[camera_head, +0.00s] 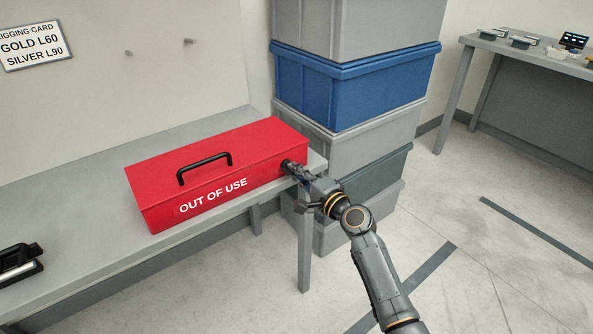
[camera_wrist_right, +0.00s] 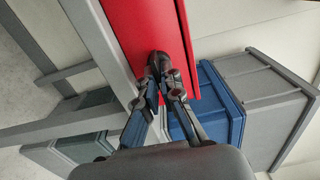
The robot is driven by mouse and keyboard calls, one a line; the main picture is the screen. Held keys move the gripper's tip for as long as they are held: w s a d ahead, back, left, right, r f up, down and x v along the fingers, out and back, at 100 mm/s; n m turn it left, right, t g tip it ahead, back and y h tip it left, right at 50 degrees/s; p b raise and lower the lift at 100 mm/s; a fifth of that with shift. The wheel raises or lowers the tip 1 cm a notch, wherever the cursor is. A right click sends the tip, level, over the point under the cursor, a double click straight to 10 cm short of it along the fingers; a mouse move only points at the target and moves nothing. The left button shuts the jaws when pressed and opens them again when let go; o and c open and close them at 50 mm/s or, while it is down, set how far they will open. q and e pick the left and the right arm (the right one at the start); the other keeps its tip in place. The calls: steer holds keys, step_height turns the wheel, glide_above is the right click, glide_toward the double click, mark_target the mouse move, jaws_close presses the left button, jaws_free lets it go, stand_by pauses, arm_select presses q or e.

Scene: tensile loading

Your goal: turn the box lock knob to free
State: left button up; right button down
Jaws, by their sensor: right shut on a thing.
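The red box (camera_head: 215,170) marked OUT OF USE lies on the grey bench, its lid shut and a black handle (camera_head: 204,167) on top. My right gripper (camera_head: 291,168) is at the box's right end, shut on the dark lock knob there. In the right wrist view the fingers (camera_wrist_right: 161,82) close around the dark knob (camera_wrist_right: 155,64) against the red end face. The fingers hide most of the knob, so its turn position cannot be told. My left gripper is not in view.
The grey bench (camera_head: 80,190) carries the box, with a dark object (camera_head: 18,262) at its left front. Stacked bins, one blue (camera_head: 350,88), stand close behind and right of the box end. A second table (camera_head: 530,62) is at the far right. Floor right of my arm is clear.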

stand_by(0.4)
steer(key=c, duration=1.5)
jaws_free()
steer(key=v, duration=1.2)
steer(key=shift+f, duration=0.1)
